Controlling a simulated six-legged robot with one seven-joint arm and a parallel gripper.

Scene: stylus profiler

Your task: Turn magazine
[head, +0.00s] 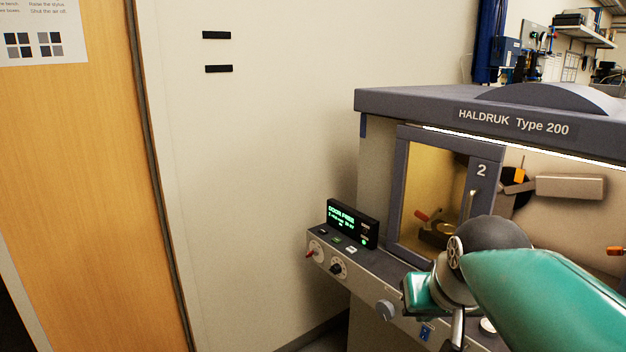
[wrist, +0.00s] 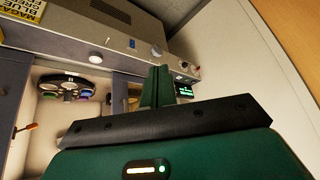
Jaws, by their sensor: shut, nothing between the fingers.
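A dark round carousel, which looks like the magazine (wrist: 68,86), sits inside the machine in the wrist view. It carries several coloured pieces around its rim. A yellow label (wrist: 22,14) with partly cut-off lettering, apparently "MAGAZINE" and "BLUE", is on the front panel. A white round knob (wrist: 95,57) and a grey knob (wrist: 157,50) are on the same panel. My gripper (wrist: 157,72) is shut and empty, its green fingers together near the grey knob; I cannot tell whether they touch. In the head view my green hand hangs before the machine's front ledge, with the fingertips not clearly visible.
The grey machine (head: 420,103), marked "HALDRUK Type 200", fills the right side. Its framed door (head: 478,180), marked 2, stands behind my arm. A lit green display (head: 352,222) is on the ledge, above a red-tipped knob (head: 313,250).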

